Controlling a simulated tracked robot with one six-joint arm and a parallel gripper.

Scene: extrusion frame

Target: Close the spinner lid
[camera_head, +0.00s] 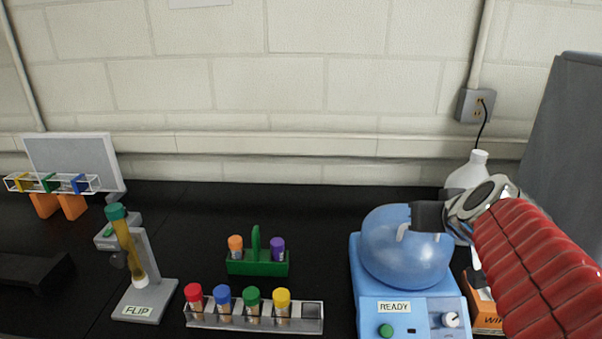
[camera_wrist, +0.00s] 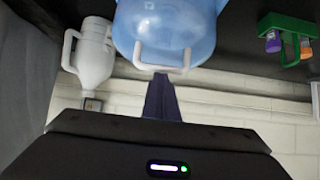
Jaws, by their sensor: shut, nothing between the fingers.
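The spinner (camera_head: 410,313) is a light blue box labelled READY, with a green button and a white knob on its front. Its rounded translucent blue lid (camera_head: 400,262) sits over the top of the base; whether it is fully seated I cannot tell. A white handle (camera_head: 402,232) is on the lid. My gripper (camera_head: 420,218) is shut and empty at the lid's upper right, close to the handle. In the wrist view, which is upside down, its dark fingers (camera_wrist: 163,85) end at the white handle (camera_wrist: 162,68) below the blue lid (camera_wrist: 165,25); contact is unclear.
A white bottle (camera_head: 466,178) stands behind the spinner, and an orange box (camera_head: 487,314) is at its right. A rack of capped tubes (camera_head: 312,322), a green tube holder (camera_head: 255,267) and the FLIP stand (camera_head: 150,300) are left of the spinner.

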